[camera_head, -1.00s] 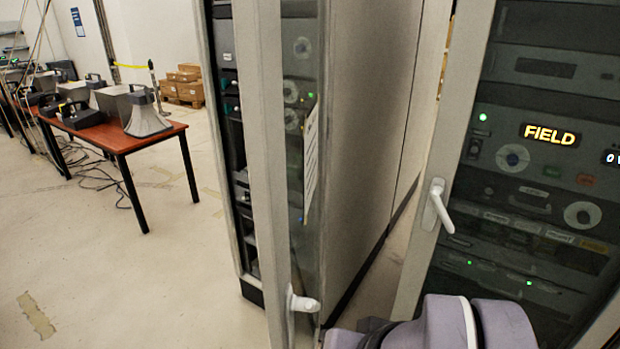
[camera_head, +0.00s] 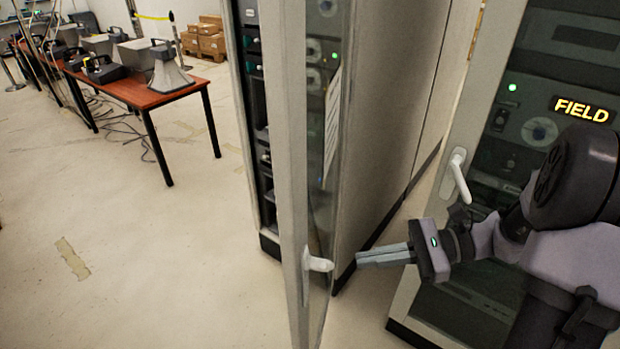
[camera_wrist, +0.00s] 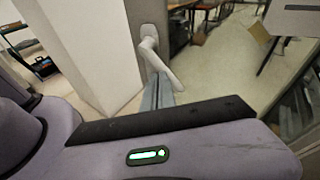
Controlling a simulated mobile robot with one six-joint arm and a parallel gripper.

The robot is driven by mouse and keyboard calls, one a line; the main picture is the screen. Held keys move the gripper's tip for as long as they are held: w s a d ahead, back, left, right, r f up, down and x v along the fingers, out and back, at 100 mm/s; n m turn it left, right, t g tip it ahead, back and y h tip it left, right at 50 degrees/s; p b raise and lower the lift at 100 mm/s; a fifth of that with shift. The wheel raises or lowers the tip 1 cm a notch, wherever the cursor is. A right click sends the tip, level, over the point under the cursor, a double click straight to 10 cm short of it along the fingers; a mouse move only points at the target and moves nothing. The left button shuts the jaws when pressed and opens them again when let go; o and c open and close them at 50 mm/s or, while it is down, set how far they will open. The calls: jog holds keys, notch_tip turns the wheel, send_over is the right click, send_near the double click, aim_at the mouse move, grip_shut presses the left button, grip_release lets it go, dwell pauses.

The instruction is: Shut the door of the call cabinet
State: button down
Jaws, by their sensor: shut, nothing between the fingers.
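A glass door with a grey frame (camera_head: 292,170) stands open in the head view, seen nearly edge-on, with a paper sheet behind its glass. Its white lever handle (camera_head: 318,264) sticks out to the right, low on the frame. My gripper (camera_head: 360,258) is shut and empty, pointing left at the handle with a small gap in the head view. In the wrist view my gripper (camera_wrist: 160,88) overlaps the tip of a white handle (camera_wrist: 157,60); I cannot tell whether they touch. A cabinet with dark rack units (camera_head: 252,90) shows behind the door.
A second rack cabinet with a lit FIELD sign (camera_head: 580,109) and its own white handle (camera_head: 458,172) stands at right, behind my arm. A red-brown table (camera_head: 140,92) with horn speakers (camera_head: 168,72) is at back left. The floor (camera_head: 150,260) at left is clear.

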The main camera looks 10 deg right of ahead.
jog(key=w+d+f+m+t+y, duration=0.2)
jog(key=w+d+m+t, duration=0.15)
jog(key=d, duration=0.25)
jog(key=b, duration=0.3)
send_near(311, 234)
jog(key=shift+m+t, duration=0.35)
jog(key=x, duration=0.5)
jog(key=shift+a+f, duration=0.25)
jog(key=shift+a, duration=0.15)
jog(key=shift+w+a+r, duration=0.1)
jog(key=shift+w+a, duration=0.1)
jog(key=shift+a, duration=0.35)
